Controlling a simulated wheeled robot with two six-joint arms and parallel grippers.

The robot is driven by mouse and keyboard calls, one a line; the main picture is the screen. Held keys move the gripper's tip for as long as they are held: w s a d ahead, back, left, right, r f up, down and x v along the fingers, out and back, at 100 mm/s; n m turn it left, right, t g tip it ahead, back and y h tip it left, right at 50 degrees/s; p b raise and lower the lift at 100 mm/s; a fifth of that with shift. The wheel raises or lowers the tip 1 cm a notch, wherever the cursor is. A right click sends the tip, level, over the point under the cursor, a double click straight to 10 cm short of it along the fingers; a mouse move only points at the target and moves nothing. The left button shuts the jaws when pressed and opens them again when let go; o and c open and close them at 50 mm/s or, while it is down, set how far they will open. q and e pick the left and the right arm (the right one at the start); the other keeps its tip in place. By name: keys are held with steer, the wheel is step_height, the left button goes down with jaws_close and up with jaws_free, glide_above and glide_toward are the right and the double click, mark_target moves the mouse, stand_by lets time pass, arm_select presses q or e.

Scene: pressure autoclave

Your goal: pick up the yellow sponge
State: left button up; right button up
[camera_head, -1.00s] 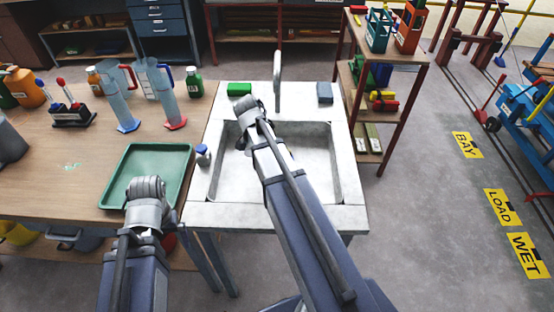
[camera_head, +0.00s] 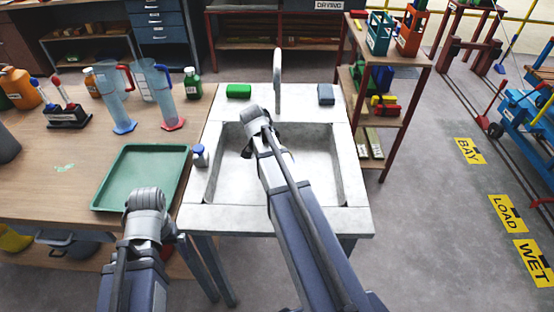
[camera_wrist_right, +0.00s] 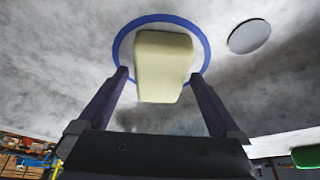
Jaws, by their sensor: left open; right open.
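The yellow sponge (camera_wrist_right: 163,65) is a pale yellow block inside a blue ring in the right wrist view, on the grey sink floor. My right gripper (camera_wrist_right: 159,76) is open, its fingers on either side of the sponge's near part; I cannot tell whether they touch it. In the head view my right arm reaches into the sink (camera_head: 320,165), and the sponge is hidden there. Only a dark bit of that gripper shows beside the arm. My left gripper (camera_head: 221,300) hangs open and empty in front of the bench, fingers pointing down.
A green block (camera_head: 238,91) and a grey block (camera_head: 326,94) lie on the sink's back ledge by the tap (camera_head: 277,80). A green tray (camera_head: 142,178) and a small blue-capped bottle (camera_head: 199,156) stand left of the sink. A round pale disc (camera_wrist_right: 249,36) is near the sponge.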

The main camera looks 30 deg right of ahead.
arm_select(q)
steer(key=shift+f, duration=0.25)
arm_select(e)
steer(key=shift+f, duration=0.25)
steer(key=c, duration=1.4)
arm_select(q)
step_height(320, 180, up, 11)
steer(key=p, duration=1)
steer(key=shift+f, duration=0.2)
arm_select(e)
step_height(320, 180, up, 11)
steer(key=shift+f, duration=0.2)
steer(key=o, duration=0.8)
steer(key=c, duration=0.5)
arm_select(q)
steer(key=shift+c, duration=0.2)
arm_select(e)
steer(key=shift+c, duration=0.2)
